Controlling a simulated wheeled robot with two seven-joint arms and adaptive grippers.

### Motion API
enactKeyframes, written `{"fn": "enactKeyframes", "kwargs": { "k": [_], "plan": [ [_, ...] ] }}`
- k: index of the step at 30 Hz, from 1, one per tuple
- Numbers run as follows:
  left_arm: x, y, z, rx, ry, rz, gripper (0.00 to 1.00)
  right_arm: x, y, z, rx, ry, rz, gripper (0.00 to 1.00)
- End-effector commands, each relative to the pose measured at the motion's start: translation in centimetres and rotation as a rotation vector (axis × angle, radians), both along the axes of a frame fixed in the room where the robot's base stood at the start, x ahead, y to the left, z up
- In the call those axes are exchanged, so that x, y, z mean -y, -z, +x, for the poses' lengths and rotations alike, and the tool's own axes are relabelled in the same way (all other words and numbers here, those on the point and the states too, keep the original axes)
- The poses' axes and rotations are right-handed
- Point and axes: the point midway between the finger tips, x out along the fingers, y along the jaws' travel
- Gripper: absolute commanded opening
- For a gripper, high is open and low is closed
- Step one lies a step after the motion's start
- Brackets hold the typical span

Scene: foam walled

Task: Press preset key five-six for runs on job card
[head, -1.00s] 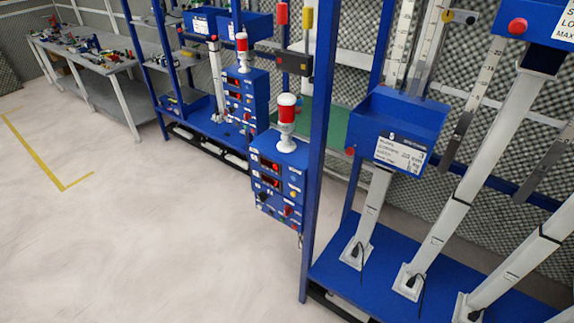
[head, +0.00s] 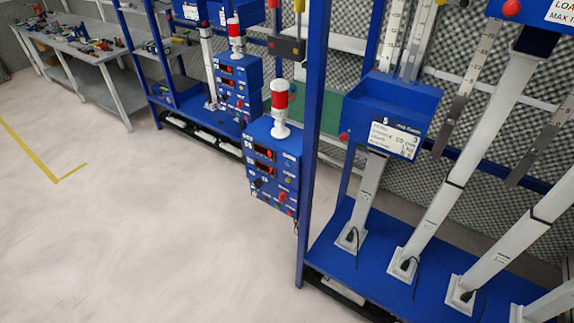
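A blue control box (head: 272,165) with a red and white beacon (head: 281,106) on top is fixed to the left post of the near blue rack. Its face carries two dark displays with red digits, small labels, a red knob and several small buttons; the labels are too small to read. A white card (head: 395,139) with black print is on the front of a blue bin (head: 390,110) to the right; its text is mostly illegible. I cannot tell whether it is the job card. Neither of my grippers is in view.
A second blue control box (head: 238,88) with a beacon stands on the rack behind. A grey workbench (head: 107,58) with loose parts is at the far left. White columns (head: 455,170) rise from the blue rack base (head: 350,265). The pale floor (head: 130,240) at left is clear, with a yellow line.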

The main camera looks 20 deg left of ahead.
Motion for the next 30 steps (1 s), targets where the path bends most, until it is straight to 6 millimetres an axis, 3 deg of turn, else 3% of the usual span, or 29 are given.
{"fn": "enactKeyframes", "kwargs": {
  "k": [15,30],
  "plan": [
    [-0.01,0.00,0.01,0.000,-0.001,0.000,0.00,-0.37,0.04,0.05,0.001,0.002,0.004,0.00],
    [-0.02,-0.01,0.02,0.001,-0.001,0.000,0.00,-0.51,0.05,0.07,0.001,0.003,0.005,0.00]
  ]
}}
